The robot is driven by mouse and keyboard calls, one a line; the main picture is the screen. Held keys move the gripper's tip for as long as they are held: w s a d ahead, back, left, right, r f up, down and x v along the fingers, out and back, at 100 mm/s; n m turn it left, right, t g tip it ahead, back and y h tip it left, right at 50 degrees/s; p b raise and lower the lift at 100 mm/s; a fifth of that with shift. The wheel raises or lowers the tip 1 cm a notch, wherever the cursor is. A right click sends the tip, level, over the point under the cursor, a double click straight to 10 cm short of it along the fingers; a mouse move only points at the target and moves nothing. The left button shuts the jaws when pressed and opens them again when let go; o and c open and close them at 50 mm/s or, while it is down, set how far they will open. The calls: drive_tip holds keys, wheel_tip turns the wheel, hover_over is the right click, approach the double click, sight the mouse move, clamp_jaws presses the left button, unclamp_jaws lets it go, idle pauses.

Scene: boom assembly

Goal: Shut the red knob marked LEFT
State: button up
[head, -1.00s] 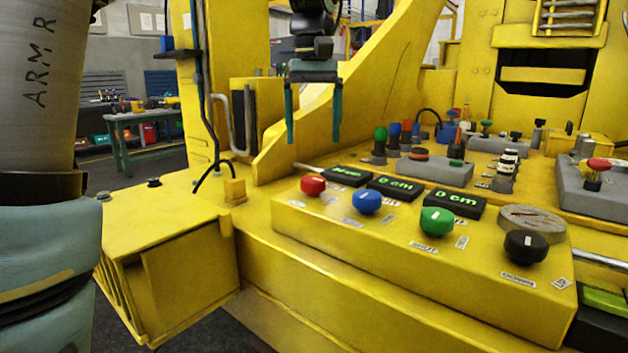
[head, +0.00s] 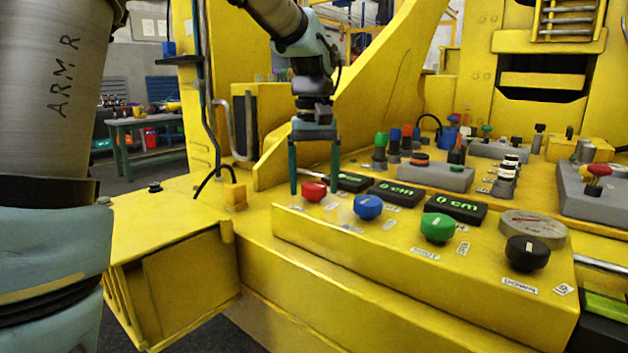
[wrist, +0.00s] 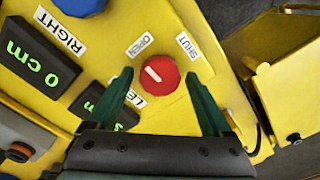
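The red knob (head: 314,191) sits at the left end of the yellow control panel (head: 400,270). In the wrist view the red knob (wrist: 159,72) has a white line tilted toward the upper left. White labels reading OPEN (wrist: 141,45) and SHUT (wrist: 188,46) lie beyond it, and a partly hidden label starting "LE" (wrist: 136,98) is beside it. My gripper (head: 314,190) is open and points down over the red knob. In the wrist view its two green fingers (wrist: 163,90) stand apart on either side of the knob, with nothing held.
A blue knob (head: 368,207), a green knob (head: 438,227) and a black knob (head: 526,252) continue along the panel to the right. Dark displays (head: 397,193) lie behind them. A tall yellow wall piece rises behind the gripper.

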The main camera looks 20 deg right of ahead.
drive_tip(key=c, duration=1.2)
drive_tip(key=shift+m+p, duration=0.3)
drive_tip(key=m+p, duration=0.2)
drive_tip(key=shift+r+m, duration=0.2)
drive_tip(key=shift+m, duration=0.2)
drive_tip(key=m+p, duration=0.3)
drive_tip(key=m, duration=0.2)
drive_tip(key=m+p, duration=0.4)
drive_tip(key=m, duration=0.1)
drive_tip(key=shift+m, duration=0.4)
drive_tip(key=shift+f+m+p, duration=0.15)
drive_tip(key=shift+m+p, duration=0.95)
drive_tip(key=shift+m, duration=0.7)
